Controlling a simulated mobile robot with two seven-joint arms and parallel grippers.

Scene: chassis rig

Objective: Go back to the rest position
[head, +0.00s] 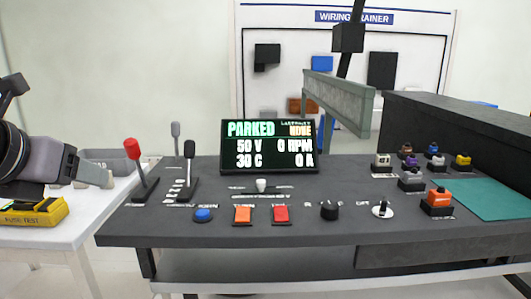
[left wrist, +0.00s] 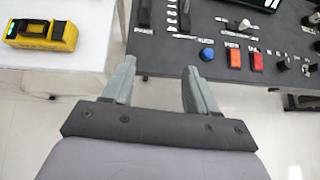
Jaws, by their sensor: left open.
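My left gripper (head: 100,176) comes in from the left in the head view, above the white side table and to the left of the dark console (head: 330,200). In the left wrist view its two grey fingers (left wrist: 158,88) stand apart with nothing between them. They point toward the console's front left edge, with floor visible below. My right gripper is in neither view.
The console carries a red-knobbed lever (head: 134,150), a black lever (head: 189,150), a screen (head: 270,146) reading PARKED, buttons, knobs and several coloured blocks. A yellow tester (head: 35,212) lies on the white table (head: 75,230). A wiring board (head: 350,20) stands behind.

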